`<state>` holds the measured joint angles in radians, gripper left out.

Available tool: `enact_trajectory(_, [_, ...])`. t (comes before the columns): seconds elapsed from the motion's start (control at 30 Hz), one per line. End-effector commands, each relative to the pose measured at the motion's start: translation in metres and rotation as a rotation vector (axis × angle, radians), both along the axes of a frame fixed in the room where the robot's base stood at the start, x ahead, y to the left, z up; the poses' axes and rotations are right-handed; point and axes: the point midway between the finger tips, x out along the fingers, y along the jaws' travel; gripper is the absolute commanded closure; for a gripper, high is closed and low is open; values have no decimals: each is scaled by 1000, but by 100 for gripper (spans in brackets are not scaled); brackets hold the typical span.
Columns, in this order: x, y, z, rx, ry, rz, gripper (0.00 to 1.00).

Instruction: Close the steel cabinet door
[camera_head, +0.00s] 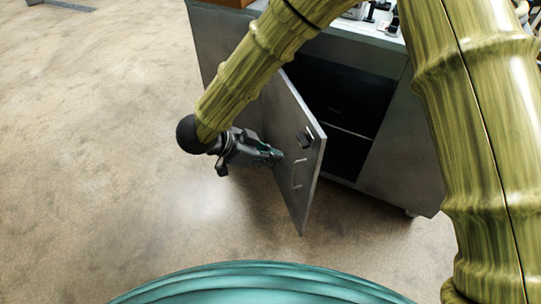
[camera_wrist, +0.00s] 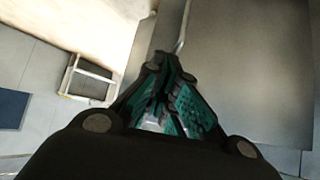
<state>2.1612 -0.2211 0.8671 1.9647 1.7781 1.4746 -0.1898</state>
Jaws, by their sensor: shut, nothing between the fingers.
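The steel cabinet door (camera_head: 285,125) stands open, swung outward from the left side of a dark cabinet opening (camera_head: 350,95). Its outer face faces left and carries a bar handle (camera_head: 297,173) and a small dark fitting (camera_head: 304,140) near the free edge. My gripper (camera_head: 279,155) is on the outer side, fingertips close to that face left of the handle; I cannot tell whether they touch. In the wrist view my gripper (camera_wrist: 170,66) is shut and empty, with a large plain grey panel (camera_wrist: 250,70) beyond it.
The steel cabinet (camera_head: 405,150) has a light top (camera_head: 355,30) with small items on it. A shelf edge (camera_head: 347,131) shows inside the opening. The floor (camera_head: 90,170) left of and in front of the door is clear. A pale rectangular frame (camera_wrist: 90,80) shows in the wrist view.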

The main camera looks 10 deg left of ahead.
Motion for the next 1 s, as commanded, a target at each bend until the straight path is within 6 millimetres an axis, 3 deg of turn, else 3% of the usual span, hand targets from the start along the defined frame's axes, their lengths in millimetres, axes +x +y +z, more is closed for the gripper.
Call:
enact_trajectory(0.4, [24,-45,-48,0,1,1,100])
enact_trajectory(0.7, [40,-75,-47,-1,0,1,100])
enact_trajectory(1.0, [43,-80,-47,0,-1,2,100])
